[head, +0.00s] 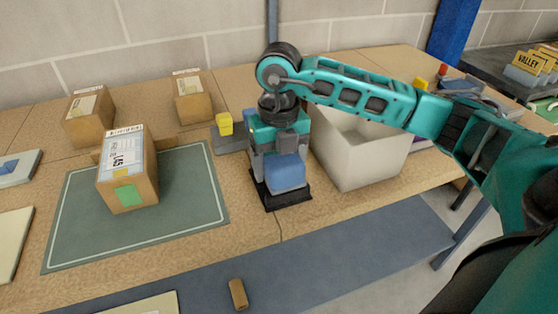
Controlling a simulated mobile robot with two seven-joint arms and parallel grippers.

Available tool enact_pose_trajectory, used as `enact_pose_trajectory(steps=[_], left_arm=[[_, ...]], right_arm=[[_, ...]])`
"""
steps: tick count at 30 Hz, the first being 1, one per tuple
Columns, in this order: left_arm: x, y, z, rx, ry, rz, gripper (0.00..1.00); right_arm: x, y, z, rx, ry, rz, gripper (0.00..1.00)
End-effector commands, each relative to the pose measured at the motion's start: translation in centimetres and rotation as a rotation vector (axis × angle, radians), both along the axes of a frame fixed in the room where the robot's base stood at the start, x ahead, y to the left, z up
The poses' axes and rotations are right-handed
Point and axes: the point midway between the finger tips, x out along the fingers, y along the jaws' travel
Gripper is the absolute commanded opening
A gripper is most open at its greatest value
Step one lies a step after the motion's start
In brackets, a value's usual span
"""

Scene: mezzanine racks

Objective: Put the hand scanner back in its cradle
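The hand scanner shows as a blue and grey body (286,174) in the head view, at the middle of the bench. It is upright, at a low black cradle (288,201). I cannot tell whether it is fully seated. My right gripper (281,157) points straight down over it. Its grey fingers flank the scanner's sides and appear closed on it. The gripper and the scanner's front hide the scanner's upper part and the inside of the cradle. My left gripper is not in view.
A white bin (362,160) stands close to the right of the cradle. A labelled carton (128,175) sits on the green mat (190,220) at left. Two cartons (90,117) (193,98) stand behind. A yellow block (224,123) is left of the gripper. A small brown item (238,294) lies below, in front.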

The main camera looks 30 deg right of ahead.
Motion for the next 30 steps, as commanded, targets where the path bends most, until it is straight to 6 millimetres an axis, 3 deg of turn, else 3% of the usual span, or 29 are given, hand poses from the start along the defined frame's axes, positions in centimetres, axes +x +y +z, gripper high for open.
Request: enact_pose_trajectory(steps=[11, 12, 18, 26, 30], left_arm=[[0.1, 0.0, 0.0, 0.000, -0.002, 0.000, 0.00], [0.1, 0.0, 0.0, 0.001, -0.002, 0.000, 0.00], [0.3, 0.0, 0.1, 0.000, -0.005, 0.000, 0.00], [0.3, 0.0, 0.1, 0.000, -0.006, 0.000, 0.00], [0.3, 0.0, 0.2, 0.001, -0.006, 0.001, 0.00]], right_arm=[[0.0, 0.0, -0.1, 0.001, -0.001, 0.000, 0.36], [0.0, 0.0, -0.1, 0.001, -0.001, 0.000, 0.81], [0.0, 0.0, -0.1, 0.000, -0.001, 0.000, 1.00], [0.0, 0.0, 0.0, 0.000, 0.000, 0.000, 1.00], [0.1, 0.0, 1.4, 0.001, -0.004, 0.000, 1.00]])
